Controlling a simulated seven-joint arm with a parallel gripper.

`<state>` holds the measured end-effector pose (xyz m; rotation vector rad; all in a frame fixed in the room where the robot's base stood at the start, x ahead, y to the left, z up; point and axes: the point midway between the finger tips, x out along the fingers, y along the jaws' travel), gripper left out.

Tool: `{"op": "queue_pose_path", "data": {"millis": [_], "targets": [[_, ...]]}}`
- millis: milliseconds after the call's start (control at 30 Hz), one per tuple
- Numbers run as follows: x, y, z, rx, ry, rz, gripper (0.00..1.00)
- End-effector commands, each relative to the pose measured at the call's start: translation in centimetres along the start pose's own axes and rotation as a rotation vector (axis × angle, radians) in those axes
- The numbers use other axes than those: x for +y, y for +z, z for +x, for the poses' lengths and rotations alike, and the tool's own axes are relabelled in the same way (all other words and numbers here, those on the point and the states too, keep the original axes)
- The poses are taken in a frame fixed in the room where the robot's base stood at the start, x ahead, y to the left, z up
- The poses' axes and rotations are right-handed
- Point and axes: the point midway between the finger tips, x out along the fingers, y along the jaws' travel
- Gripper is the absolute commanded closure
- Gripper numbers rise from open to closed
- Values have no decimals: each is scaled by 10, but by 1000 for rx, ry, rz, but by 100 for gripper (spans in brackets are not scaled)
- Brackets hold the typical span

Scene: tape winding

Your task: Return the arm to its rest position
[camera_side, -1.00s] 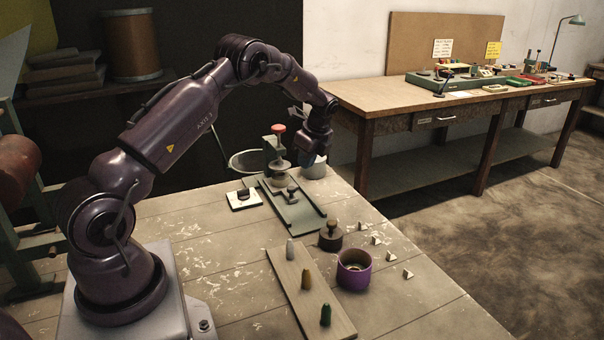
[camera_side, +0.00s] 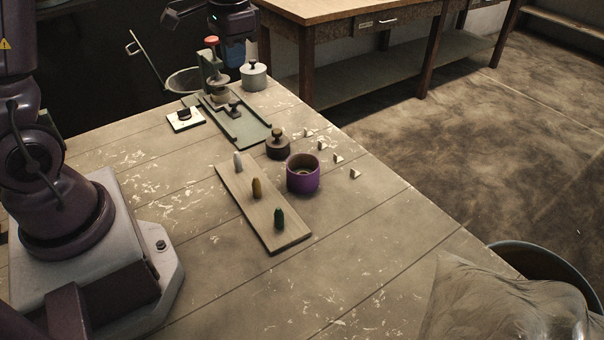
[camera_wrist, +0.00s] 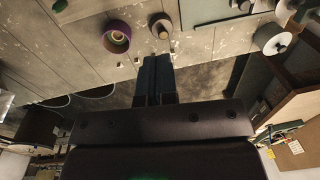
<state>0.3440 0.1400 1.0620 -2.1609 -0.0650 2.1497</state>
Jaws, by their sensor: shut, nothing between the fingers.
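My gripper (camera_side: 235,50) hangs at the top of the side view, in the air over the far end of the bench. It is behind the red-knobbed press and near the pale lidded pot (camera_side: 254,77). In the wrist view my dark fingers (camera_wrist: 154,62) are together with nothing between them. Most of my upper arm is cut off by the side view's top edge.
The green press (camera_side: 213,65) stands on a green tray (camera_side: 247,133). A dark weight (camera_side: 278,147), a purple pot (camera_side: 303,174) and a board with several coloured pegs (camera_side: 268,236) are on the bench. A bin with a bag (camera_side: 500,300) is front right.

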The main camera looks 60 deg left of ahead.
Motion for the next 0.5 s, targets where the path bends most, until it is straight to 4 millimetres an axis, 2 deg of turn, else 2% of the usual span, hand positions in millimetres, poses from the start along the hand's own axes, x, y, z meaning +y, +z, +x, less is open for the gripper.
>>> {"op": "queue_pose_path", "data": {"millis": [33, 200, 400, 500], "targets": [[17, 13, -17, 37, 5, -35, 100], [65, 57, -53, 142, 35, -140, 100], [108, 110, -77, 279, 71, -162, 100], [122, 128, -84, 349, 80, -126, 100]]}}
